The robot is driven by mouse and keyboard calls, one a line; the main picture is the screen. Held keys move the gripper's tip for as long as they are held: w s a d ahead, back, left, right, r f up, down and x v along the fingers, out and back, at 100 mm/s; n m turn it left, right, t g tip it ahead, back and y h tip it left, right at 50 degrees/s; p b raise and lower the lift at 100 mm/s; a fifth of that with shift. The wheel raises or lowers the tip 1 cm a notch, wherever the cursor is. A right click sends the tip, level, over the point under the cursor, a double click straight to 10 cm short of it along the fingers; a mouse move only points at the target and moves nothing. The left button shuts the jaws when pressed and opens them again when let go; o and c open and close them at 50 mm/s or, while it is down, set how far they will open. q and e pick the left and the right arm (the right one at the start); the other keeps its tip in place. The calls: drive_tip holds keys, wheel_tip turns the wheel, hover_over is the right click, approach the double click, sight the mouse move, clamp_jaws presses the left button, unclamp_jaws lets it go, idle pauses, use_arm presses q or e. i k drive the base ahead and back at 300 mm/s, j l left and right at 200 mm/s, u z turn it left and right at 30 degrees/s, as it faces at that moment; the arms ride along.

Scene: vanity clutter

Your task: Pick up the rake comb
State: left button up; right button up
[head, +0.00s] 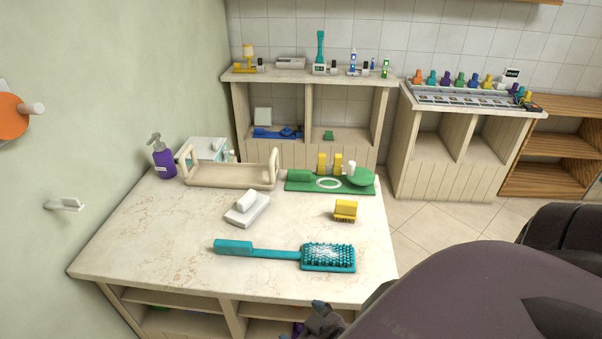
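A teal paddle-shaped brush (328,257) with a long handle lies bristles up near the front of the marble-topped counter (180,255), its handle pointing left. A small yellow block-shaped piece (346,208) with dark teeth or bristles underneath sits behind its head, to the right. It may be the rake comb, but I cannot tell for sure. My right gripper (323,322) shows partly at the bottom edge, in front of the counter and apart from both things. Its fingers are not clear and I see nothing held. My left gripper is out of view.
A white soap-like block on a dish (246,208) sits mid-counter. Behind are a beige handled tray (230,178), a purple pump bottle (162,158) and a green tray (300,187) with yellow pieces. My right arm hides the lower right. The counter's left front is clear.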

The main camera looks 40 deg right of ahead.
sight(344, 209)
drive_tip(key=l+z, duration=0.1)
drive_tip(key=z, duration=0.3)
drive_tip(key=l+z, duration=0.1)
drive_tip(key=z, duration=0.25)
drive_tip(key=l+z, duration=0.1)
drive_tip(key=z, duration=0.3)
